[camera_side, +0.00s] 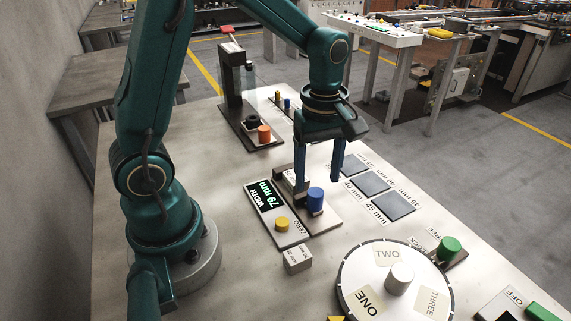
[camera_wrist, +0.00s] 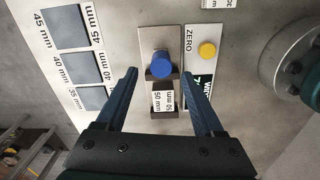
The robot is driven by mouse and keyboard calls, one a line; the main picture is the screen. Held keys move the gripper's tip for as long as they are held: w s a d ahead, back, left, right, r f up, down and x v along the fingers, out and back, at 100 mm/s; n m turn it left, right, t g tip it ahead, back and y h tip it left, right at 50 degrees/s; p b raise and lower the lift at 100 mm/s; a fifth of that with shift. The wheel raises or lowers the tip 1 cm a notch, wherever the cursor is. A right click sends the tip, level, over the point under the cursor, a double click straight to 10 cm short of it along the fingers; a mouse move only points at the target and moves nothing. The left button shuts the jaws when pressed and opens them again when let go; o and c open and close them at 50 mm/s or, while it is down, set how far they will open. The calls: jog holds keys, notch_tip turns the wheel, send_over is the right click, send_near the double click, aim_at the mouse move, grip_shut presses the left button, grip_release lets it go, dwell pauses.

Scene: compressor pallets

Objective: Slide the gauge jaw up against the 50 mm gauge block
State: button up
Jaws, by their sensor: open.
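The width gauge shows a display (camera_side: 265,197) reading 79 mm. Its sliding jaw carries a blue knob (camera_side: 316,195), also in the wrist view (camera_wrist: 161,63). A light block labelled 50 mm (camera_wrist: 163,101) lies on the gauge plate (camera_wrist: 147,40), below the knob in the wrist view. It appears apart from the jaw; the exact gap is hard to see. In the side view my finger partly hides that block. My gripper (camera_side: 319,192) is open and empty, pointing down. In the wrist view the knob shows between the fingertips (camera_wrist: 160,71); contact is not visible.
A yellow ZERO button (camera_side: 282,224) sits beside the jaw. A loose labelled block (camera_side: 297,260) stands in front of the gauge. Dark pads (camera_side: 373,184) lie at right, a round dial (camera_side: 395,257) in front. A press-like stand (camera_side: 234,85) is behind.

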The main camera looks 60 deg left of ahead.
aim_at(315, 192)
jog(key=shift+f, duration=2.6)
